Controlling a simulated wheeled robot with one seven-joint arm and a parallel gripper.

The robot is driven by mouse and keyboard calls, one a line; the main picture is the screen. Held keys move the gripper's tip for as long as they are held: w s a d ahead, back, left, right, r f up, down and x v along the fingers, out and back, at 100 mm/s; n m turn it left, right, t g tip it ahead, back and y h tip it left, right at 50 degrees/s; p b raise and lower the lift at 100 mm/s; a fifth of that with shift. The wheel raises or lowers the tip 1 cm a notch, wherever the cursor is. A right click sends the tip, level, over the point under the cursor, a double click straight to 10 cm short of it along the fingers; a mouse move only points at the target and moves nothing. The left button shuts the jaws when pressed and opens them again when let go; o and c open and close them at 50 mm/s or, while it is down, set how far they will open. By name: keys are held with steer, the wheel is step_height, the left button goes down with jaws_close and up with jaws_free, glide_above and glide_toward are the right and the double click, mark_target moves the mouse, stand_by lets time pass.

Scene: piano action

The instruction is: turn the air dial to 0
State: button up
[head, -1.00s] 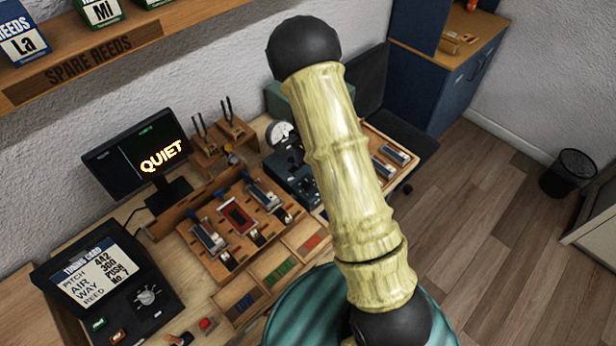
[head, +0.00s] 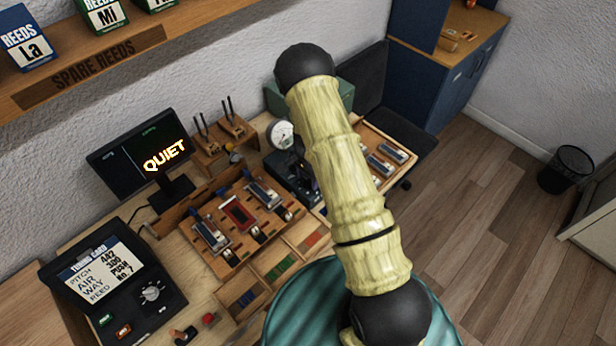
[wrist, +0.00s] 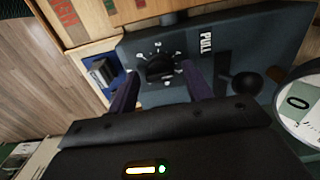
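The air dial (wrist: 160,67) is a round black knob with pale marks around it on a dark blue-grey box (wrist: 215,62). In the wrist view, my gripper (wrist: 160,82) is open, with one dark finger to the left of the dial and the other to its right. The fingertips are close to the dial; I cannot tell whether they touch it. The dial's pointer setting is too small to read. In the head view, the box (head: 291,172) is partly hidden behind my arm, and the dial cannot be made out.
A round white gauge (wrist: 303,108) showing 0, a black ball knob (wrist: 247,85) and a PULL label (wrist: 206,43) are on the box's right side. A wooden reed tray (head: 215,268), a QUIET screen (head: 145,158) and a tuning card case (head: 115,285) stand to the left.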

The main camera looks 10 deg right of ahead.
steer(key=c, duration=0.8)
